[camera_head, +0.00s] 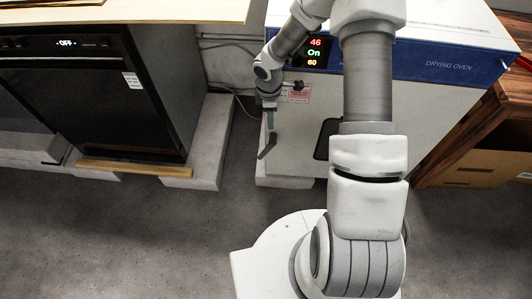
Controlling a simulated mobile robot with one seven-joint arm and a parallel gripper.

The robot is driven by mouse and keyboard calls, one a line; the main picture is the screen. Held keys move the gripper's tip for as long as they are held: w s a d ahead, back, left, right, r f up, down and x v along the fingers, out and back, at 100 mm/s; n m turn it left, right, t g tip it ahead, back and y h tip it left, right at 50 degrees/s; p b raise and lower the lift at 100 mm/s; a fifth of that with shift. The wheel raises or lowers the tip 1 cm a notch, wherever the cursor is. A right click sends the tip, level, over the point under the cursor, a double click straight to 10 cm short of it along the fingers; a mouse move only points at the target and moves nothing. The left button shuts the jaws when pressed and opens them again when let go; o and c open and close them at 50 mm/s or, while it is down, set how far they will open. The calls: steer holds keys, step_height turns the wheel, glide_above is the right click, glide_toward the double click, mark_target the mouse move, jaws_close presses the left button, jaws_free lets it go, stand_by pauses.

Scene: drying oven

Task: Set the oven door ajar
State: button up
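The drying oven (450,68) is a white box with a blue top panel, at the upper right. Its lit display (315,52) reads 46, On and 60. Its white front door (296,135) looks shut, with part of a dark window (325,140) showing. A dark angled handle (267,147) is at the door's left edge. My gripper (269,104) points down just above the handle, in front of the door's left edge. Its fingers are small and dark here, so I cannot tell their opening or whether they touch the handle. My arm hides much of the door.
A black appliance (85,100) with a display reading OFF stands at the left under a wooden counter (130,10). A wooden shelf (485,125) with a cardboard box (465,168) is at the right. The grey floor (130,235) in front is clear.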

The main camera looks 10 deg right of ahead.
steer(key=b, duration=0.1)
glide_above(266, 150)
step_height(266, 150, down, 6)
steer(key=shift+n+y, duration=0.3)
steer(key=shift+n, duration=0.1)
steer(key=f+b, duration=0.2)
steer(key=f, duration=0.3)
steer(key=f+b, duration=0.1)
steer(key=f, duration=0.5)
steer(key=f+b, duration=0.2)
steer(key=f, duration=0.3)
steer(key=shift+w+d+f+b, duration=0.2)
steer(key=shift+w+b, duration=0.15)
steer(key=shift+w, duration=0.05)
jaws_close()
steer(key=shift+r, duration=0.1)
